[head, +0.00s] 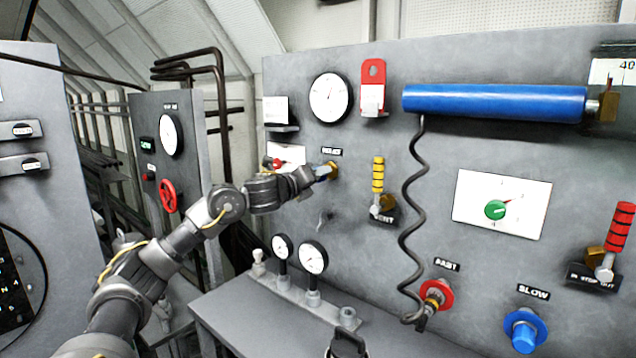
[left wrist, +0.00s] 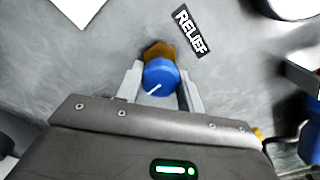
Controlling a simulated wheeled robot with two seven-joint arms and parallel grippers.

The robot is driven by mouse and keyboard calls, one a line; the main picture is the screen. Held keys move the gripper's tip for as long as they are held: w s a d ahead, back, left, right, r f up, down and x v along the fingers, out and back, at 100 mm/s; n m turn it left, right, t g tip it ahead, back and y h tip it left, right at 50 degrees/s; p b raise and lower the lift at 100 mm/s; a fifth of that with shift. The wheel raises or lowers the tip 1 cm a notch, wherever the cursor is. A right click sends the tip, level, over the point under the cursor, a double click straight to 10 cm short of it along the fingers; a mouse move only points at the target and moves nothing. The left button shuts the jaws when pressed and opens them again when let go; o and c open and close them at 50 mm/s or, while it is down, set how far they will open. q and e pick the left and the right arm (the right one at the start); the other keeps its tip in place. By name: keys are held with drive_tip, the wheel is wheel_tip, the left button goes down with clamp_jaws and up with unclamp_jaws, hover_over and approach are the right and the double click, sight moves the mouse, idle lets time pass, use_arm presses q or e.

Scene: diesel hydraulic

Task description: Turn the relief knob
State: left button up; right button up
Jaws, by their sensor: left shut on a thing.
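The relief knob (left wrist: 160,77) is a blue round knob with a white pointer line, on a brass hex base (left wrist: 158,51) on the grey panel. The RELIEF label (left wrist: 191,32) is beside it. My left gripper (left wrist: 161,82) has one finger on each side of the knob and is shut on it. In the head view my left gripper (head: 322,173) reaches the panel at the brass fitting (head: 332,168), below the RELIEF label (head: 331,152); the knob is mostly hidden there. The white pointer line points to the lower left in the left wrist view. My right gripper is not in view.
A red-knobbed dial plate (head: 290,154) is just left of my gripper, and a yellow-handled lever (head: 378,175) to its right. A blue cylinder (head: 495,103) with a coiled black cord hangs at upper right. Two small gauges (head: 313,257) stand on the ledge below.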

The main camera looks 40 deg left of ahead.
use_arm(q)
drive_tip(key=m+b, duration=0.1)
drive_tip(key=m, duration=0.3)
drive_tip(key=shift+f+m+b, duration=0.2)
drive_tip(key=shift+m+b, duration=0.15)
drive_tip(key=shift+m, duration=0.85)
drive_tip(key=o, duration=1)
drive_tip(key=shift+r, duration=0.1)
drive_tip(key=shift+s+b, duration=0.15)
drive_tip(key=shift+b, duration=0.15)
